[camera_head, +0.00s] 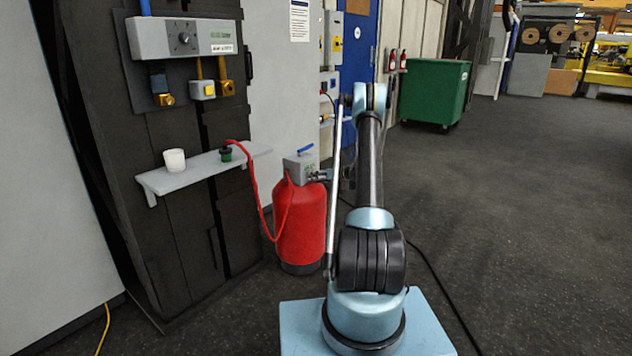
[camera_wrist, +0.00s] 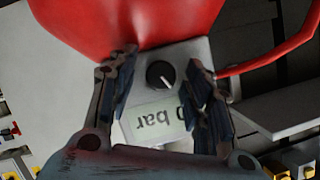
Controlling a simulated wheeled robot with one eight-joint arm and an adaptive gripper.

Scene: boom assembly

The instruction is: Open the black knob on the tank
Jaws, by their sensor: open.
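The red tank (camera_head: 302,225) stands on the floor by the dark cabinet, with a grey box (camera_head: 299,170) on top. In the wrist view, the round black knob (camera_wrist: 160,75) with a white pointer mark sits on the box's face. Below it is a display (camera_wrist: 158,119) whose text appears upside down and reads "bar", with a digit partly hidden. My gripper (camera_wrist: 162,60) is open, with one finger on each side of the knob and nothing visibly held. In the head view, my gripper (camera_head: 322,176) is beside the box, and the knob cannot be made out.
A red hose (camera_head: 262,205) runs from the tank to a shelf (camera_head: 200,170) bearing a white cup (camera_head: 174,160) and a dark green fitting (camera_head: 226,154). A green bin (camera_head: 435,92) stands behind; floor to the right is clear.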

